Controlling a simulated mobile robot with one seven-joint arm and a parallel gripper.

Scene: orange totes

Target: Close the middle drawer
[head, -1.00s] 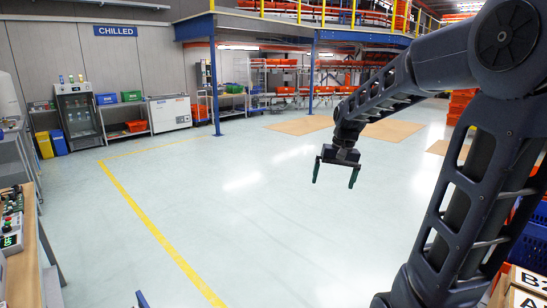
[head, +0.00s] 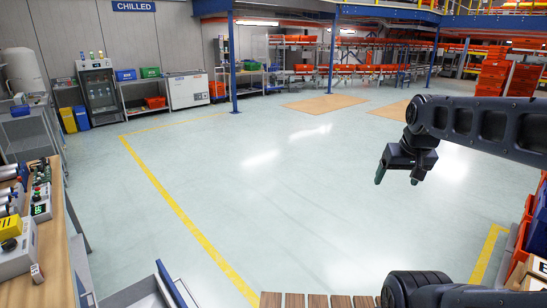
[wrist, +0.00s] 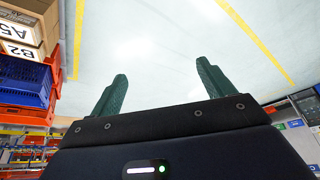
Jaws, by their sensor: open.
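An open drawer (head: 168,283) with a blue front panel and pale inside sticks out from below the workbench, cut off by the bottom edge of the head view. I cannot tell whether it is the middle drawer, as the rest of the drawer unit is mostly hidden. My gripper (head: 398,180) hangs over open floor at the right of the head view, well apart from the drawer. It is open and empty. Its two green fingers also show spread apart in the wrist view (wrist: 161,78), with only floor between them.
The wooden workbench (head: 50,262) at left carries instruments and a yellow-topped box. A slatted wooden surface (head: 318,301) shows at the bottom. Orange totes (head: 512,78) are stacked at far right. Blue and red crates (wrist: 25,85) stand left in the wrist view. The middle floor is clear.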

